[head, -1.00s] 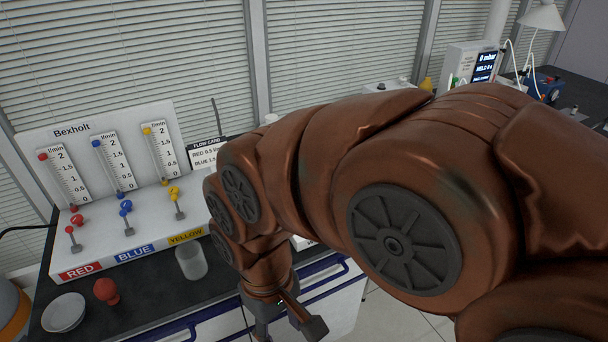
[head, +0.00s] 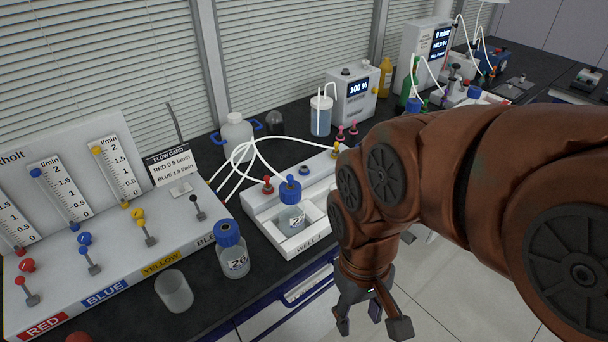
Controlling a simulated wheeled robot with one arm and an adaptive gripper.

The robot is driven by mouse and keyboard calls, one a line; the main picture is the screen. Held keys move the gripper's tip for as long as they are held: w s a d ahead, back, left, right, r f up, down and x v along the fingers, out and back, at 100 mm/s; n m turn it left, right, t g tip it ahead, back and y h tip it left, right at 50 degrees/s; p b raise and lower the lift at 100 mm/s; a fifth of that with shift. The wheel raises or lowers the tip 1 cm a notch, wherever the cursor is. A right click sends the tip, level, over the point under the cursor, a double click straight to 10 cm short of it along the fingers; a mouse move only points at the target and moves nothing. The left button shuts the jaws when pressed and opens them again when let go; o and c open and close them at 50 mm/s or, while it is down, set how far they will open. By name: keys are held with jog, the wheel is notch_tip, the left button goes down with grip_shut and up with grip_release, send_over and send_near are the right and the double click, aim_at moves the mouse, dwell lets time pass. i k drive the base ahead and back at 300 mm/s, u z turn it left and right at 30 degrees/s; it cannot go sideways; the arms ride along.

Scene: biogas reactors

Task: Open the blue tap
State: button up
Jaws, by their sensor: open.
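The blue tap (head: 84,239) is a small blue knob with a grey lever (head: 91,262) on the sloped white flow panel (head: 125,259), at the left of the head view. It stands above the BLUE label (head: 105,293), between the red tap (head: 26,266) and the yellow tap (head: 138,215). A BLUE flow scale (head: 53,192) rises behind it. My gripper (head: 371,322) points down with its fingers apart and empty. It is in front of the bench, well to the right of the blue tap and apart from it.
A white well unit (head: 262,216) with tubes and a blue-capped bottle is between the panel and my arm. A flow card (head: 173,163) stands behind. Clear floor lies below my gripper.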

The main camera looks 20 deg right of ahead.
aim_at(82, 250)
jog(key=u, duration=1.4)
jog(key=k, duration=0.65)
jog(key=u, duration=0.6)
jog(key=i, duration=1.35)
jog(key=z, duration=0.15)
